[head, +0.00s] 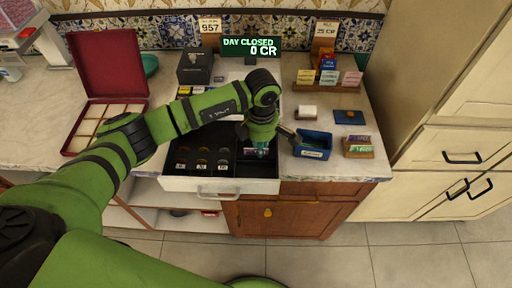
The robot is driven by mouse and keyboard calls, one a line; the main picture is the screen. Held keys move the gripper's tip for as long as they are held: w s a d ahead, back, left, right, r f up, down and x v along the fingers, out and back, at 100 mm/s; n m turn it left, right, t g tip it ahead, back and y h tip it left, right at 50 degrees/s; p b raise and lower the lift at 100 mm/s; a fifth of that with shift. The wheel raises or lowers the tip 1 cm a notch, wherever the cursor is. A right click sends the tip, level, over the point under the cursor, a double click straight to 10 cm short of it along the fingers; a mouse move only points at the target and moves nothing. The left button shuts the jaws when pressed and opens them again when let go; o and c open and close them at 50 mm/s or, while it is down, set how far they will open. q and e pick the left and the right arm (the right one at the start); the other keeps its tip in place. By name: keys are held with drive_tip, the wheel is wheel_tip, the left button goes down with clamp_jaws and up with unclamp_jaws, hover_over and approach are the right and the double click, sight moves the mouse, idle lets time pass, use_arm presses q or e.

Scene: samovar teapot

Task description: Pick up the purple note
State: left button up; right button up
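Something small and purple (249,153) shows at my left gripper (261,151), in the right part of the open cash drawer (222,185). It may be the purple note, but it is mostly hidden by the gripper. My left gripper points down into the drawer; its fingers are too small and covered to tell whether they are open or shut. Another purple strip (359,138) lies at the back of a small wooden holder (359,154) on the counter, with a green one in front. My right gripper is not in view.
A blue bin (314,145) stands just right of my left gripper. A wooden rack with coloured cards (328,78) is behind it. An open red box (106,80) is at left, and a dark box (195,66) and green display (250,47) stand at the back.

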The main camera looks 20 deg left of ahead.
use_arm(q)
drive_tip(key=shift+f, duration=0.4)
clamp_jaws()
drive_tip(key=shift+r, duration=0.1)
drive_tip(key=shift+r+b, duration=0.45)
drive_tip(key=shift+r, duration=0.1)
wheel_tip(320, 180, up, 3)
drive_tip(key=shift+f+b, duration=0.2)
drive_tip(key=shift+b, duration=0.6)
drive_tip(key=s+d+r+b, duration=0.1)
drive_tip(key=s+d+r, duration=0.2)
drive_tip(key=d+r, duration=0.8)
drive_tip(key=shift+d+r+b, duration=0.15)
drive_tip(key=shift+r+b, duration=0.15)
drive_tip(key=shift+r, duration=0.3)
